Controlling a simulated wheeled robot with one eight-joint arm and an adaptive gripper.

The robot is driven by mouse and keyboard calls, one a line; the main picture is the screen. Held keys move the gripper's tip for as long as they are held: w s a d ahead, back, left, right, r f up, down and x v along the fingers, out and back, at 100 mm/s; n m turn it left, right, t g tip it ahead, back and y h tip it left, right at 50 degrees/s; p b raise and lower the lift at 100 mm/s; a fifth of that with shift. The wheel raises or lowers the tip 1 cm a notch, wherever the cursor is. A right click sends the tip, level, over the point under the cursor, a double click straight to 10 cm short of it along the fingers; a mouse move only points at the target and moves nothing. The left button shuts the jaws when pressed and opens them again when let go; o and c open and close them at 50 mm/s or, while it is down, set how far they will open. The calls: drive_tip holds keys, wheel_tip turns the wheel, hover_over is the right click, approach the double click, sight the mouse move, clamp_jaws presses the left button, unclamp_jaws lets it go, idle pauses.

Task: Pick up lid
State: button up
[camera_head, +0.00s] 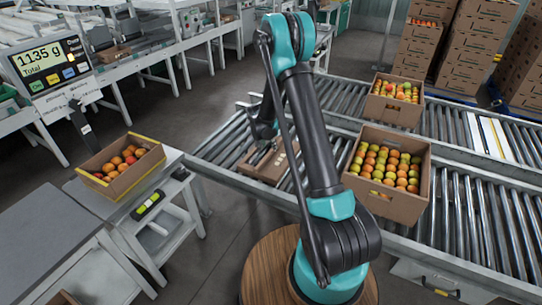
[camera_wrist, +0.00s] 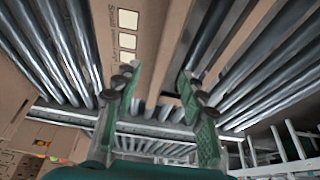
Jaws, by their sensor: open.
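The lid, a flat brown cardboard piece, lies on the near roller conveyor in the head view (camera_head: 257,166), left of the tomato crate and partly hidden by my arm. In the wrist view, brown cardboard that looks like the lid (camera_wrist: 158,42) shows at the top centre, with printed text and pale squares.
A full cardboard crate (camera_head: 377,207) stands on the near conveyor, right of my arm, and another crate (camera_head: 372,106) behind it. A tomato box (camera_head: 108,194) sits on the left bench near a scale display (camera_head: 48,64). Bare rollers (camera_head: 480,225) lie at right.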

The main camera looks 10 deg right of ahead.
sight(270, 151)
drive_tip(key=shift+a+x, duration=0.1)
drive_tip(key=shift+x, duration=1.35)
drive_tip(key=shift+a+x, duration=0.15)
drive_tip(key=shift+x, duration=1.3)
drive_tip(key=shift+c, duration=0.3)
clamp_jaws()
